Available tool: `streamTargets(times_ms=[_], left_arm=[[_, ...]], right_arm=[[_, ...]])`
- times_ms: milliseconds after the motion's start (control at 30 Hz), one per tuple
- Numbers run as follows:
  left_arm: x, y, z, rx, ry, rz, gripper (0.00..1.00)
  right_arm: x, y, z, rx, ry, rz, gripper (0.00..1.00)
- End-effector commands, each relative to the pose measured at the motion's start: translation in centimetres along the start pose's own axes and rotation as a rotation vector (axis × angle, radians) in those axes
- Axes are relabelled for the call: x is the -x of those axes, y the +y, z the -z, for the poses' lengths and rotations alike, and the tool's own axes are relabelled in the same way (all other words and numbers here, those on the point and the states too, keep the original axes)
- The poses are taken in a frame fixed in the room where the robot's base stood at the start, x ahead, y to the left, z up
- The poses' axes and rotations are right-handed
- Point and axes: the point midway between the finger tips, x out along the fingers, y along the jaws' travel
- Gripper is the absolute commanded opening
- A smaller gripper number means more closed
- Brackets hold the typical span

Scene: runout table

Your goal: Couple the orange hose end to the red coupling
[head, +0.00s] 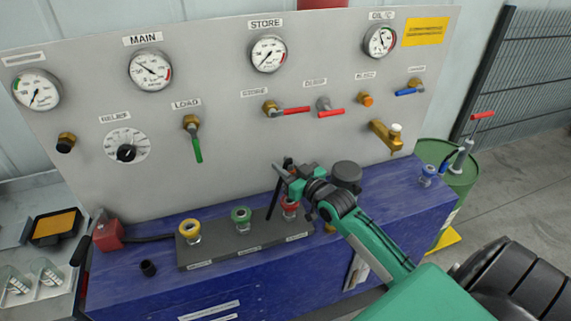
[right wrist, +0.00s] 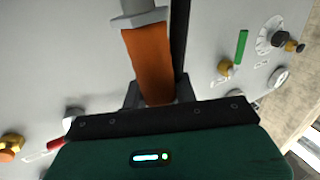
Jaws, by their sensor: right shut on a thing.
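My right gripper (head: 284,174) is in front of the panel's lower part, just above the red coupling (head: 290,206). In the right wrist view it is shut on the orange hose end (right wrist: 150,62), an orange sleeve with a grey metal hex collar (right wrist: 139,19) at its far end. In the head view the hose end is mostly hidden by the gripper. The red coupling is partly covered by the gripper and stands at the right end of a dark block (head: 215,254). I cannot tell whether hose end and coupling touch. My left gripper is not in view.
A green coupling (head: 241,217) and a yellow coupling (head: 189,230) stand on the same block, left of the red one. The grey panel (head: 225,120) with gauges and valve handles rises close behind.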

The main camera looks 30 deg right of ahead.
Motion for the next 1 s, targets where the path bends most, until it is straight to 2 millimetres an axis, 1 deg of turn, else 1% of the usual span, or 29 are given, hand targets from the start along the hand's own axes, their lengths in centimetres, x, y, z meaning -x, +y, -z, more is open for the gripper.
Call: streamTargets(times_ms=[533,800,1000], left_arm=[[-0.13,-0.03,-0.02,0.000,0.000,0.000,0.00],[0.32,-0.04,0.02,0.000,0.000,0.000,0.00],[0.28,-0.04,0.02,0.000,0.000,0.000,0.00]], right_arm=[[-0.01,0.01,-0.17,0.000,0.002,0.000,0.00],[0.01,0.02,-0.09,-0.001,0.001,0.000,0.00],[0.01,0.01,-0.18,0.000,0.002,0.000,0.00]])
